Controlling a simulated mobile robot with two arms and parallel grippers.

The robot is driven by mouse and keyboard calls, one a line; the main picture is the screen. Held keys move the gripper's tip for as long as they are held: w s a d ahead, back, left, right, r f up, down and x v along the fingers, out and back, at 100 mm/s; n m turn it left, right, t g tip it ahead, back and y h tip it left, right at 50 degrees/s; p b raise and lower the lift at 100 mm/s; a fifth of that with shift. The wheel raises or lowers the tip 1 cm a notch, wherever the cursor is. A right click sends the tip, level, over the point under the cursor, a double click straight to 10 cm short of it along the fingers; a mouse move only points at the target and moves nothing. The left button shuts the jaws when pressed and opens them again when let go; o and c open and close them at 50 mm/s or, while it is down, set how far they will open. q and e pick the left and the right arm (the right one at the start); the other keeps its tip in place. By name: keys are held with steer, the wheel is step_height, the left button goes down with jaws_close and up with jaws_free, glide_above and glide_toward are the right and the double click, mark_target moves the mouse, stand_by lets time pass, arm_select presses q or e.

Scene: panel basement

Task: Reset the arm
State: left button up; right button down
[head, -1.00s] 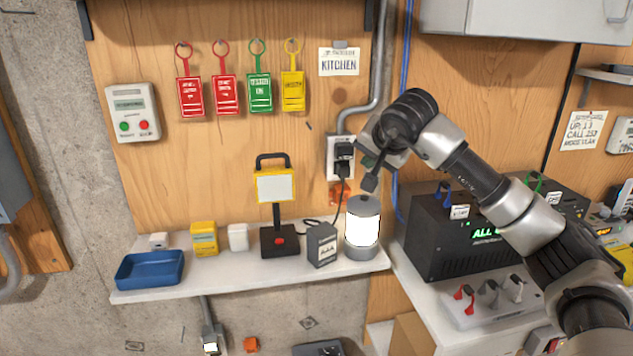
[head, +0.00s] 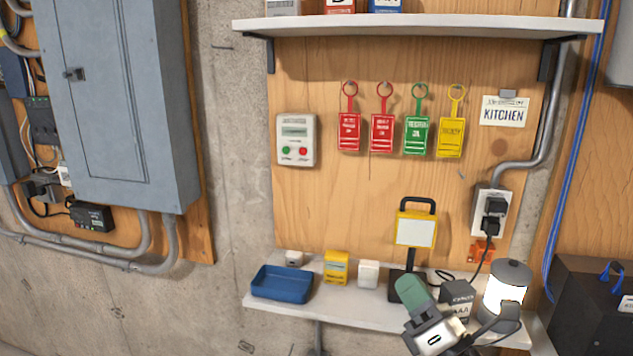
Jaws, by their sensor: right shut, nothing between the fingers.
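My right gripper (head: 412,290) is low in the head view, in front of the lower shelf's right half. It is shut and empty, with a green-grey tip pointing up and left. It overlaps the base of the yellow work light (head: 416,230) in the picture; whether it touches anything cannot be told. My right arm runs off the bottom edge beside the lantern (head: 505,285). My left gripper is not in view.
The lower shelf (head: 350,311) holds a blue tray (head: 281,284), small boxes and the lantern. A wall outlet (head: 480,207) with black plugs is above. Red, green and yellow tags (head: 416,134) hang on the plywood. A grey panel (head: 110,95) stands left; the concrete between is clear.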

steer(key=s+d+f+m+g+h, duration=0.35)
steer(key=f+m+h, duration=0.45)
steer(key=m, duration=0.4)
steer(key=s+d+f+m+g+h, duration=0.3)
steer(key=s+d+f+m+h, duration=0.25)
steer(key=f+m, duration=0.6)
steer(key=s+a+f+m+g+y, duration=0.1)
steer(key=s+f+m+g, duration=0.35)
steer(key=s, duration=0.45)
steer(key=s+a+f+m+g+y, duration=0.1)
steer(key=s+a+f+m+g, duration=0.1)
steer(key=s+f+m+g, duration=0.35)
steer(key=s+f+n+g, duration=0.1)
steer(key=s+f, duration=0.1)
steer(key=f, duration=1.2)
steer(key=s+f+n+g, duration=0.1)
steer(key=s+f, duration=0.2)
steer(key=f, duration=1.1)
steer(key=s+d+f+g, duration=0.1)
steer(key=s+d+f, duration=0.2)
steer(key=s+f, duration=1.1)
steer(key=shift+s+f, duration=0.2)
steer(key=shift+s, duration=0.4)
